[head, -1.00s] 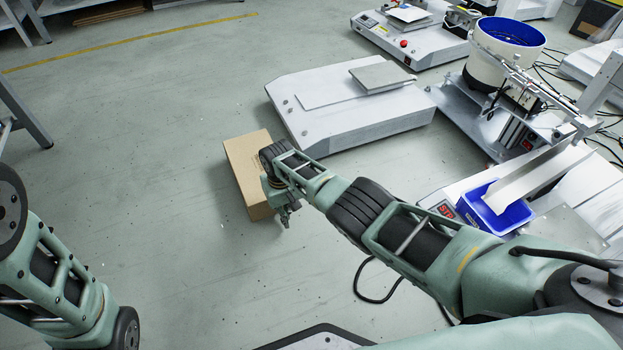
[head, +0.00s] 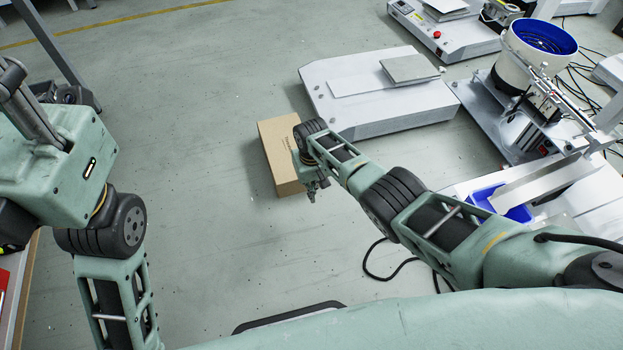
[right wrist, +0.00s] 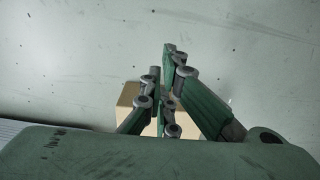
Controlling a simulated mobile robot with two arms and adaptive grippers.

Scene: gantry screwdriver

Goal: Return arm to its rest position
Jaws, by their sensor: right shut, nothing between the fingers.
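My right arm (head: 440,228) reaches from the lower right over the floor, bent down at its far end. Its right gripper (head: 313,192) hangs in front of the cardboard box (head: 280,158) in the head view. In the right wrist view the right gripper (right wrist: 161,72) has its green and grey fingers together with nothing held, and part of the box (right wrist: 128,94) shows behind them. My left arm (head: 115,290) is folded up at the left of the head view; its gripper cannot be made out there.
A low white machine (head: 380,115) stands beyond the box. A feeder with a blue-lined bowl (head: 540,45), a blue bin (head: 490,198) and a metal chute (head: 535,182) are at the right. A black cable (head: 390,272) lies beneath my right arm. The floor left of the box is clear.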

